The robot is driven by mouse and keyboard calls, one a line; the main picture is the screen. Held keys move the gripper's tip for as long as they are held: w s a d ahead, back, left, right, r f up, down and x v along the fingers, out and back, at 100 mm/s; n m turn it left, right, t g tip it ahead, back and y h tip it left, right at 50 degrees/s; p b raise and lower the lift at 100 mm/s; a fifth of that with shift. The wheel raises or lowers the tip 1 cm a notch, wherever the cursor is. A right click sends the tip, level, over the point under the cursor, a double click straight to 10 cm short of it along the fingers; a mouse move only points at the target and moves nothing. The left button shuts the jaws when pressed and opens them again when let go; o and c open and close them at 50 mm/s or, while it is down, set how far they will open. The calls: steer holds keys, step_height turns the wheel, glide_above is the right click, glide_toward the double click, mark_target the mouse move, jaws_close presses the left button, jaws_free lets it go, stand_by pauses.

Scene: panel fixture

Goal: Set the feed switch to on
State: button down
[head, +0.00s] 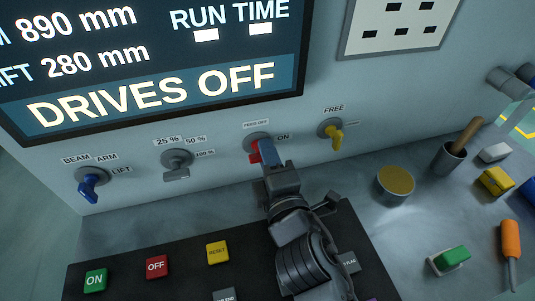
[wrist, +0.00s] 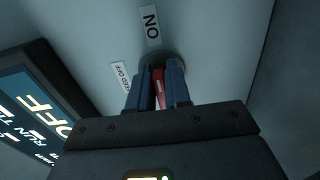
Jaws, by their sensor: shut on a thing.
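The feed switch is a round grey knob with a red handle (head: 254,152) on the pale panel. A FEED OFF label (head: 256,124) sits above it and an ON label (head: 283,137) to its right. My gripper (head: 268,150) reaches up to the switch and hides part of the handle. In the wrist view the red handle (wrist: 158,88) stands between the two blue fingers of my gripper (wrist: 158,92), which are shut on it. The ON label (wrist: 151,24) shows beyond the knob there. The exact handle angle is hard to tell.
A grey switch (head: 177,162) is to the left and a yellow-handled switch (head: 334,134) close on the right. A blue-handled switch (head: 90,185) is farther left. The screen (head: 150,70) reads DRIVES OFF.

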steer(key=shift+f, duration=0.1)
steer(key=c, duration=1.2)
jaws_free()
steer(key=shift+o, duration=0.2)
steer(key=b+v, duration=0.1)
steer(key=v, duration=0.6)
steer(key=shift+s, duration=0.4)
steer(key=shift+d, duration=0.15)
